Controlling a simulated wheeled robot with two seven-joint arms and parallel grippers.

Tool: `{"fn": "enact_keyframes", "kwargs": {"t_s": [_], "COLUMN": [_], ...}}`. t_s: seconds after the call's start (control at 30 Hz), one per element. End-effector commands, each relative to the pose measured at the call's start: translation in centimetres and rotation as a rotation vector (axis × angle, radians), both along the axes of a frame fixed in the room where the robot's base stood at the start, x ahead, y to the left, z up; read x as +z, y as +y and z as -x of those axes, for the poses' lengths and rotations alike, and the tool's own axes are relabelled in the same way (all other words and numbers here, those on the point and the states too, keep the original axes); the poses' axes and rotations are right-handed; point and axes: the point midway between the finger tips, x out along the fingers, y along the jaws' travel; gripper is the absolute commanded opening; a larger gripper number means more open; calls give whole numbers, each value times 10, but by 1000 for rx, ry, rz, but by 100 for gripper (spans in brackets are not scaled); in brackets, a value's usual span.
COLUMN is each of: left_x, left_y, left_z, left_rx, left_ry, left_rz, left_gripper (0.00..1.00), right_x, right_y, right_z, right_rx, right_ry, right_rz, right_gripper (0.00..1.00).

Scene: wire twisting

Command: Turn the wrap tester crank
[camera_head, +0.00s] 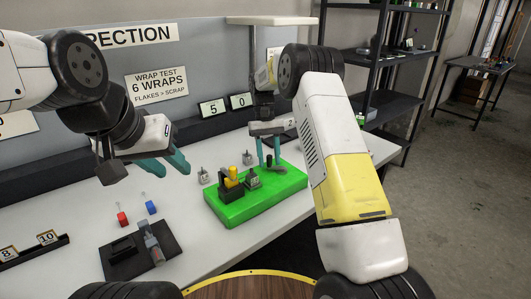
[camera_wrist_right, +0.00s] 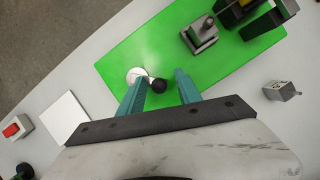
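The wrap tester has a green base (camera_head: 262,199) on the white table, with a yellow and dark fixture (camera_head: 231,183) on its left half. In the right wrist view its crank shows as a silver disc (camera_wrist_right: 135,74) with a black knob (camera_wrist_right: 158,86). My right gripper (camera_wrist_right: 162,76) is open, pointing down at the crank, with the knob between its teal fingers and gaps visible on both sides. It also shows in the head view (camera_head: 269,164). My left gripper (camera_head: 168,167) is open and empty, above the table left of the tester.
A black tray with a grey tool (camera_head: 150,241) lies at the front left, near a red piece (camera_head: 122,219) and a blue piece (camera_head: 151,207). Number cards (camera_head: 213,106) stand at the back.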

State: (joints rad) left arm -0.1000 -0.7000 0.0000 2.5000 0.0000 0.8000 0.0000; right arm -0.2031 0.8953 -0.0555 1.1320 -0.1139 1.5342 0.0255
Motion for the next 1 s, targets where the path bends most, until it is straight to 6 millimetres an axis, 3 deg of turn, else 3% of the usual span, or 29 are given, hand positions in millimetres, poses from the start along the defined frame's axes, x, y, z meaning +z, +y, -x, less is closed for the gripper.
{"fn": "enact_keyframes", "kwargs": {"t_s": [0.33,0.7,1.0], "left_x": [0,0,0], "left_y": [0,0,0], "left_z": [0,0,0], "left_rx": [0,0,0], "left_ry": [0,0,0], "left_rz": [0,0,0], "left_gripper": [36,36,36], "right_x": [4,56,72], "right_y": [0,5,6], "right_z": [-2,-24,-29], "right_rx": [-1,-1,0], "right_ry": [2,0,2], "right_rz": [2,1,0], "right_gripper": [40,40,40]}}
